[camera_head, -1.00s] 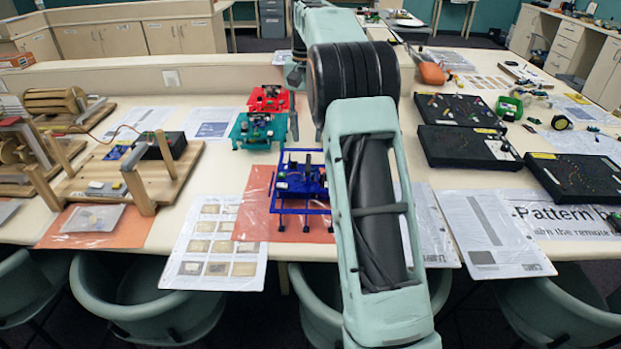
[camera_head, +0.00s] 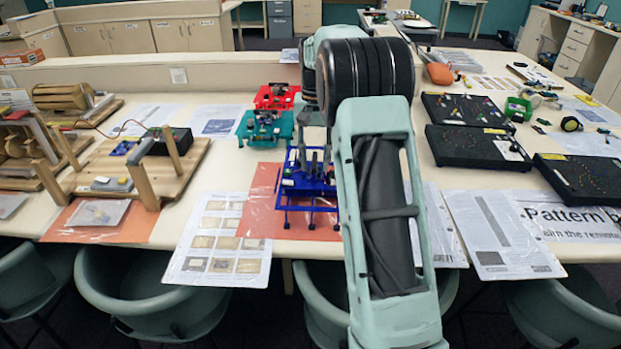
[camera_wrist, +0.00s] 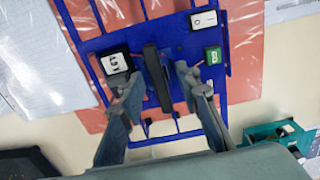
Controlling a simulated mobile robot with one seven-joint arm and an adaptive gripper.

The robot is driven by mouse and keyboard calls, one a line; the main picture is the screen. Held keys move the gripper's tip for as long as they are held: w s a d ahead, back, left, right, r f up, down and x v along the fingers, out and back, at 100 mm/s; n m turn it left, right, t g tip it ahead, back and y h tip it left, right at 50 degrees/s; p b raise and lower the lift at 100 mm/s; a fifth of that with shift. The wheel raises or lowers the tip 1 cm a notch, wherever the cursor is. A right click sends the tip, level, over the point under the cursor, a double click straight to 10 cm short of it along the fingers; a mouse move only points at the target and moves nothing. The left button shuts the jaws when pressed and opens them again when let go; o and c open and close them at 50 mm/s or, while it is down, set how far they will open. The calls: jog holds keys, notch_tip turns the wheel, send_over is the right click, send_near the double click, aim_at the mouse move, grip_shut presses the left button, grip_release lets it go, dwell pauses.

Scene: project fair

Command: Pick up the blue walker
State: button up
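The blue walker (camera_head: 308,193) is a blue frame on several thin legs, standing on an orange sheet (camera_head: 262,195) in the middle of the table. In the wrist view the blue walker (camera_wrist: 225,50) fills the middle, with a black upright part (camera_wrist: 157,75) and small black, white and green blocks on top. My gripper (camera_wrist: 160,77) is over it with the fingers apart, one on each side of the black upright part. Gaps seem to show between fingers and part; contact cannot be told. In the head view my arm hides the walker's right edge and most of the gripper.
A teal walker (camera_head: 264,124) and a red walker (camera_head: 275,96) stand just behind the blue one. A wooden contraption (camera_head: 140,170) is at left. Black boards (camera_head: 478,146) lie at right. Printed sheets (camera_head: 220,240) lie beside the orange sheet; chairs line the front edge.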

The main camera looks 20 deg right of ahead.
grip_shut()
jog(key=shift+r, duration=0.1)
